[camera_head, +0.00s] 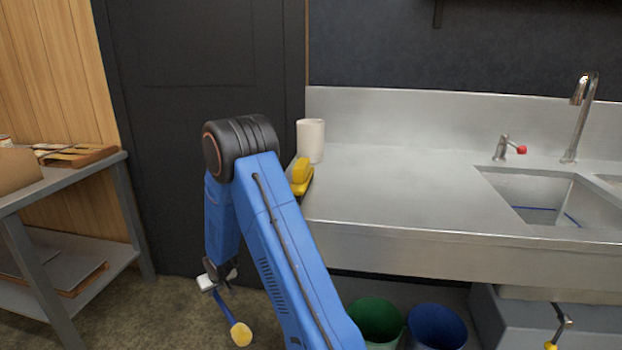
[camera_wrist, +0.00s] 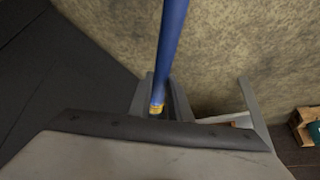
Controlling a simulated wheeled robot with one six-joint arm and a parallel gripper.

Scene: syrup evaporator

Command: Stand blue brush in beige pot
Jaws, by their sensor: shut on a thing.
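The blue brush (camera_head: 222,306) has a blue handle and a rounded yellow head. My gripper (camera_head: 216,282) is shut on its handle, low over the floor left of the counter, with the yellow head hanging lowest. In the wrist view the blue handle (camera_wrist: 172,45) runs from the top edge down to my gripper (camera_wrist: 162,100). The beige pot (camera_head: 311,140) is a pale upright cylinder on the steel counter, near its back left corner. It is well apart from the brush and above it. The inside of the pot cannot be seen.
A yellow object (camera_head: 301,172) lies at the counter's left edge, partly behind my arm. The steel counter (camera_head: 400,180) is clear up to the tap and sink. Green (camera_head: 377,320) and blue (camera_head: 437,325) bins stand below. A shelf table (camera_head: 75,180) stands at left.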

